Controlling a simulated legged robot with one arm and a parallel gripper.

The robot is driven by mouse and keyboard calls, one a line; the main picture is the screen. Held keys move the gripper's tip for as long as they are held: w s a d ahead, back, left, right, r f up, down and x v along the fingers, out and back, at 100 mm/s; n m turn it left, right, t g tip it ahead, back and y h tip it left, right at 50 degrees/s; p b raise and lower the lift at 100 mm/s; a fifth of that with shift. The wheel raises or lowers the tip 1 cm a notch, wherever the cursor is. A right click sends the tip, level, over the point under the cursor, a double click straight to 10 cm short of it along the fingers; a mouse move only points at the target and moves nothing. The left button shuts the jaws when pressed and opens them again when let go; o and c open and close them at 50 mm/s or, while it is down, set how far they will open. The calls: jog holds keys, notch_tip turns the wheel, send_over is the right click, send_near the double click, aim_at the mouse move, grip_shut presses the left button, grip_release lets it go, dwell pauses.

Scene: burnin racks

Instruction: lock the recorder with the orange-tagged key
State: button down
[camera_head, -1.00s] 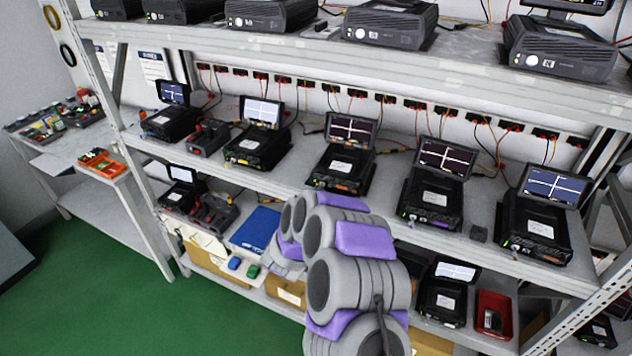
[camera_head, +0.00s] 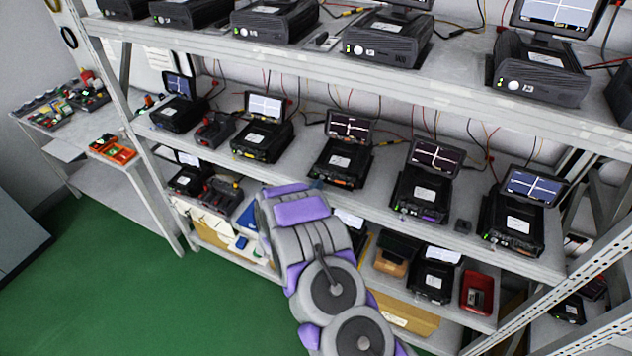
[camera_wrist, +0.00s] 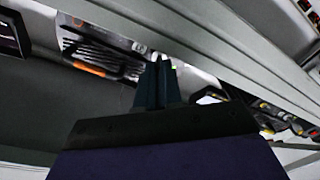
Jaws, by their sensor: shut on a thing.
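Several black recorders with raised screens stand on the middle shelf. The middle one (camera_head: 340,162) has an orange mark on its front edge; its neighbours show a yellowish mark on the left recorder (camera_head: 262,142) and a purple one on the right recorder (camera_head: 420,192). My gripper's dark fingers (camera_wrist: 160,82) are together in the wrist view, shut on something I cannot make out. No orange-tagged key can be picked out. A dark device with an orange mark (camera_wrist: 105,58) is beyond the fingers, apart from them. In the head view my arm hides most of the gripper.
The upper shelf (camera_head: 455,78) with more units overhangs the recorders. The lower shelf holds dark units and a red bin (camera_head: 477,293). An orange tray (camera_head: 113,149) sits on the side table at left. The green floor (camera_head: 150,290) is clear.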

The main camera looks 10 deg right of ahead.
jog(key=shift+w+a+r+n+p, duration=0.15)
jog(key=shift+n+p, duration=0.25)
jog(key=shift+n, duration=0.3)
jog(key=c, duration=1.6)
grip_release()
jog(key=shift+a, duration=0.1)
jog(key=b+v, duration=0.1)
jog(key=v, duration=0.7)
jog(key=b+v, duration=0.1)
jog(key=v, duration=0.8)
jog(key=shift+s+a+f, duration=0.15)
jog(key=shift+s+f, duration=0.05)
jog(key=shift+f, duration=0.05)
